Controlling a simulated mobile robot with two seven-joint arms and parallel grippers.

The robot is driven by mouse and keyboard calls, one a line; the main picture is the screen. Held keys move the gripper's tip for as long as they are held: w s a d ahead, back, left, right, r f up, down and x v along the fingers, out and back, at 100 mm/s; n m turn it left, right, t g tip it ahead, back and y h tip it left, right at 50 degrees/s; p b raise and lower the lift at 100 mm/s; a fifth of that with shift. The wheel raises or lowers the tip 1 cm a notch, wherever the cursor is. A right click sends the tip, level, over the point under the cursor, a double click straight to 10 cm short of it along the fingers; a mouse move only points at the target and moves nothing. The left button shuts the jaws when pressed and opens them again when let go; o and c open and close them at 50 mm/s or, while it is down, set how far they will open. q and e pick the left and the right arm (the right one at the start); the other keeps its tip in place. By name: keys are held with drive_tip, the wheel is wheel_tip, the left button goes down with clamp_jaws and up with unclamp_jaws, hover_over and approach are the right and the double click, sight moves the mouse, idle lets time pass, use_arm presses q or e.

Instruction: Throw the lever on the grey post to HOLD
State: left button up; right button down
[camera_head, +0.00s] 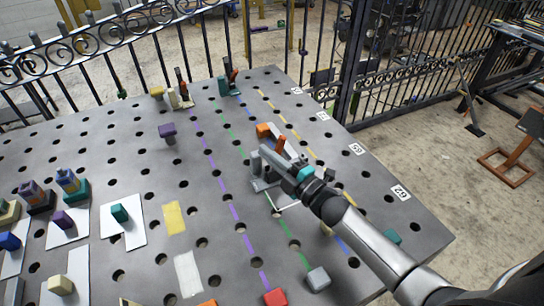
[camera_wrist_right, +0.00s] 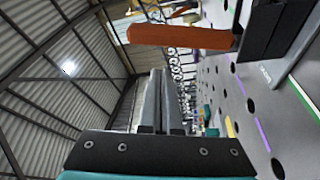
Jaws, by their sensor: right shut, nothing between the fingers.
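The grey post (camera_head: 257,168) stands on the perforated table right of centre, partly hidden behind my right gripper. An orange lever handle (camera_head: 281,145) shows just beyond the gripper. In the right wrist view an orange handle (camera_wrist_right: 180,37) extends left from a dark bracket (camera_wrist_right: 272,30), above and to the right of my fingertips. My right gripper (camera_head: 264,150) is shut and empty, close beside the post and handle; its closed fingers (camera_wrist_right: 160,100) also show in the wrist view. Whether it touches the lever is unclear. No HOLD marking is readable. My left gripper is out of view.
Coloured blocks on white plates (camera_head: 122,222) fill the left side. A red block (camera_head: 275,297) and a grey block (camera_head: 318,278) lie in front. An iron fence (camera_head: 150,45) runs behind.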

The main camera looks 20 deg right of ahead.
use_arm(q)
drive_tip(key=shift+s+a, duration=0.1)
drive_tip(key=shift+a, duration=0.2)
use_arm(e)
drive_tip(key=r+v, duration=0.1)
drive_tip(key=v, duration=0.8)
drive_tip(key=shift+s+f, duration=0.35)
drive_tip(key=shift+s, duration=0.2)
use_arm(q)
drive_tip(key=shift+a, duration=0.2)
use_arm(e)
drive_tip(key=shift+a, duration=0.1)
